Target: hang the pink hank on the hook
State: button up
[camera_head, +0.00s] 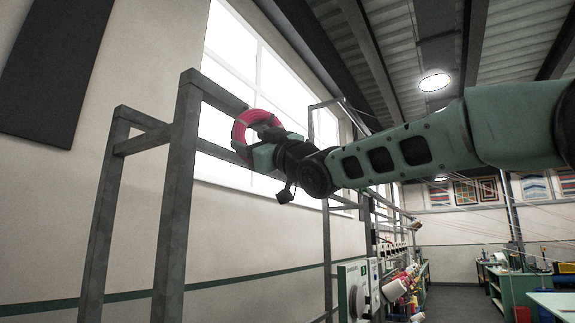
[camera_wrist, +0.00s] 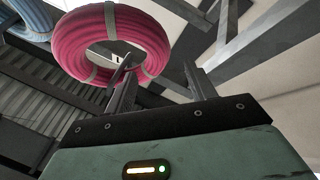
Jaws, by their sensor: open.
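The pink hank (camera_head: 239,128) is a thick ring with pale ties, up beside the top rail of the grey frame in the head view. In the wrist view the pink hank (camera_wrist: 85,48) fills the upper left, just beyond my fingertips. My gripper (camera_wrist: 158,63) is open. Its left finger overlaps the hank's lower right edge in the picture, and its right finger stands clear to the right. I cannot tell whether either finger touches the hank. In the head view my gripper (camera_head: 262,140) is right at the hank. The hook cannot be made out clearly, and what bears the hank is hidden.
Grey frame posts (camera_head: 177,200) stand close on the left, with rails running back along the wall. A light blue ring-like thing (camera_wrist: 28,22) shows at the wrist view's upper left. Machines with yarn cones (camera_head: 395,290) stand below. A green bench (camera_head: 515,290) is at the right.

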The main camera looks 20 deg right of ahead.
jog(key=b+v, duration=1.4)
jog(key=shift+s+f, duration=0.2)
jog(key=shift+f, duration=0.05)
jog(key=shift+d+r, duration=0.1)
jog(key=shift+d, duration=0.1)
